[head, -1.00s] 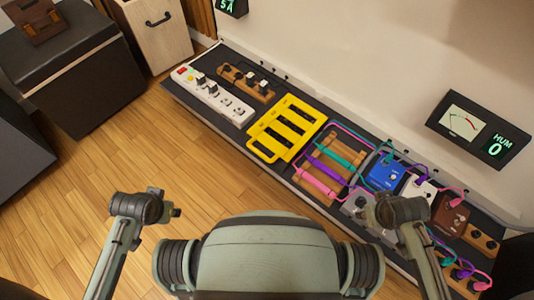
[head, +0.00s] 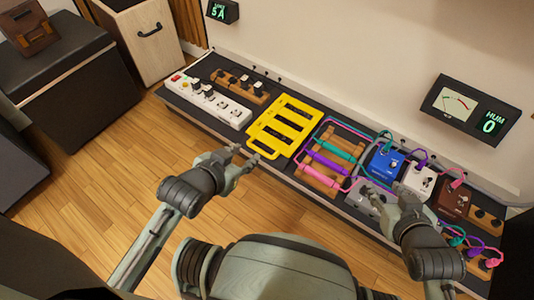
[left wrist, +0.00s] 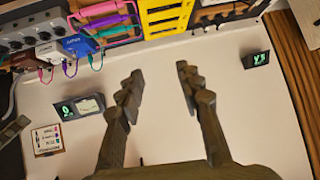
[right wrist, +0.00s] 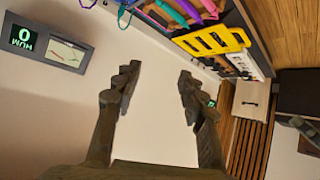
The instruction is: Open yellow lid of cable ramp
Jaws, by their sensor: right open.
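The yellow lid (head: 271,117) of the cable ramp is a slotted panel lying on the dark low board along the wall. It also shows at the top of the left wrist view (left wrist: 165,28) and the right wrist view (right wrist: 212,40). My left gripper (head: 246,160) is just to the front left of the lid in the head view, apart from it, open and empty. My right gripper (head: 385,195) is over the pedals, right of the lid and apart from it. Its fingers are spread with nothing between them in the right wrist view (right wrist: 157,82).
A wooden rack with coloured cables (head: 328,158) lies right of the lid. Pedals such as a blue one (head: 385,162) stand further right. A white power strip (head: 208,103) lies to the left. A meter panel (head: 465,108) hangs on the wall. The wooden floor in front is clear.

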